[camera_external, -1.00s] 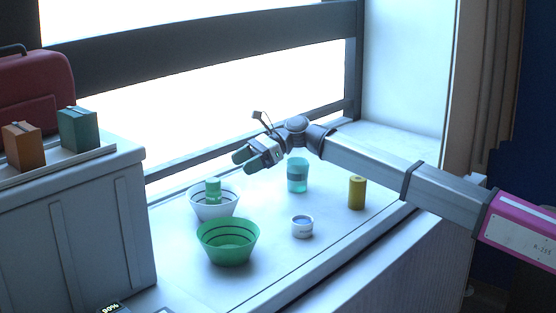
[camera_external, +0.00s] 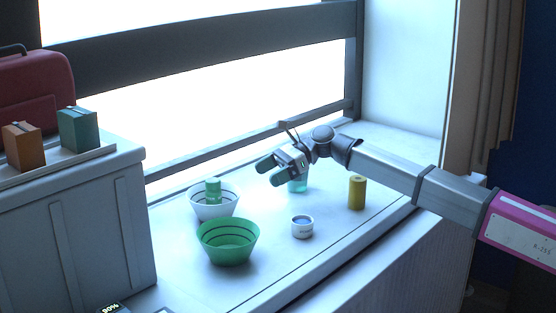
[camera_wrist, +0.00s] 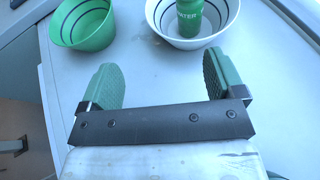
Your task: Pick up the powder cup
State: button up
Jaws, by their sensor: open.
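A small white cup (camera_external: 302,228) with blue-grey contents stands upright on the white ledge; its label is too small to read. A taller teal cup (camera_external: 299,186) stands behind it, partly hidden by my gripper. I cannot tell for sure which one is the powder cup. My gripper (camera_external: 271,171) is above the ledge, up and left of the white cup and in front of the teal cup in the picture. In the wrist view my gripper (camera_wrist: 160,72) has its green fingers wide apart with nothing between them. Neither cup shows there.
A green bowl (camera_external: 228,250) and a white bowl (camera_external: 201,210) holding a green bottle (camera_external: 213,190) stand left of the white cup. A yellow cylinder (camera_external: 357,194) stands to the right. The ledge's front strip is clear.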

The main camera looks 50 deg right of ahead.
jog(key=m+t+h, duration=0.1)
jog(key=m, duration=0.1)
send_near(293, 226)
jog(key=shift+w+a+f, duration=0.6)
jog(key=shift+w+a, duration=0.1)
jog(key=shift+w, duration=0.15)
jog(key=shift+x, duration=2.6)
jog(key=shift+s+a, duration=0.1)
jog(key=shift+s, duration=0.1)
jog(key=c, duration=1)
